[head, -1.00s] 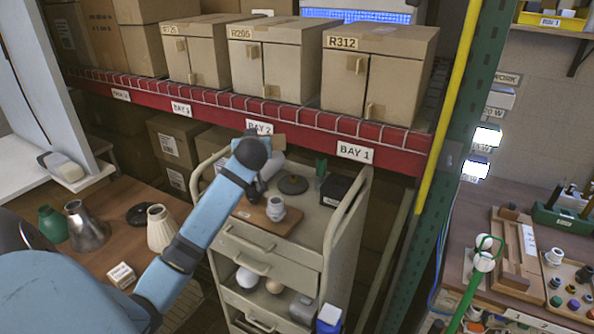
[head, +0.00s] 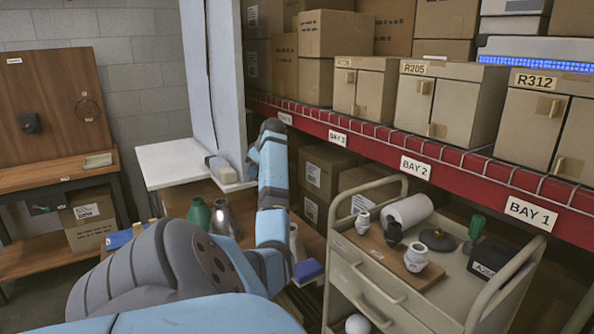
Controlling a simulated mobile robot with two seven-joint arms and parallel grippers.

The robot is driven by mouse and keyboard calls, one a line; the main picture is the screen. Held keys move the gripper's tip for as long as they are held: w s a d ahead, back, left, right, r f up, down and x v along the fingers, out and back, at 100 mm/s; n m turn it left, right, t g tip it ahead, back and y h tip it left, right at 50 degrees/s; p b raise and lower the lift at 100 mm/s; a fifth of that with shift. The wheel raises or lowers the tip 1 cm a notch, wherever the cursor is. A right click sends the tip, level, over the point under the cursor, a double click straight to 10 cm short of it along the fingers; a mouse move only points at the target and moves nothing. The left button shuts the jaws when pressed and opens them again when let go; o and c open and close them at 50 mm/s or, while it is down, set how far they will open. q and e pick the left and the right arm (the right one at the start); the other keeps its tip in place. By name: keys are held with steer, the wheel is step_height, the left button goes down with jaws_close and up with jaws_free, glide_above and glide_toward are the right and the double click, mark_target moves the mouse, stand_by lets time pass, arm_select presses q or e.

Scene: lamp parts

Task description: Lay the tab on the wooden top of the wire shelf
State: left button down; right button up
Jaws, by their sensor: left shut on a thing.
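My left gripper (head: 254,158) is at the far end of my raised blue left arm, in front of the white panel and left of the red beam. It is small and mostly hidden by its own wrist. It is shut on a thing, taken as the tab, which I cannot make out. A brown wooden top (head: 309,241) shows in part behind my arm; I cannot tell whether it is the wire shelf's top. A green bottle (head: 198,214), a metal vessel (head: 222,218) and a pale cone-shaped part (head: 297,243) are there. My right gripper is not in view.
A beige cart (head: 352,262) with lamp parts on a board stands at right. The red rack beam (head: 370,141) with boxes crosses behind. A wooden bench (head: 60,178) stands far left.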

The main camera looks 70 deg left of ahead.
arm_select(q)
steer(key=s+a+f+n+t+h+b, duration=0.15)
steer(key=s+f+n+h+b, duration=0.35)
steer(key=s+f, duration=0.8)
steer(key=s+d+f+n+b, duration=0.1)
steer(key=f+b, duration=0.2)
steer(key=f, duration=0.3)
steer(key=s+d+f+n+t+b, duration=0.1)
steer(key=s+f+n+b, duration=0.1)
steer(key=f, duration=0.5)
steer(key=s+d+f+n+t+y+b, duration=0.1)
steer(key=f+b, duration=0.3)
steer(key=f, duration=0.2)
steer(key=shift+s+f+n, duration=0.25)
steer(key=shift+s+n, duration=0.1)
steer(key=shift+n, duration=0.05)
steer(key=shift+a+f+b, duration=0.1)
steer(key=shift+f+b, duration=0.7)
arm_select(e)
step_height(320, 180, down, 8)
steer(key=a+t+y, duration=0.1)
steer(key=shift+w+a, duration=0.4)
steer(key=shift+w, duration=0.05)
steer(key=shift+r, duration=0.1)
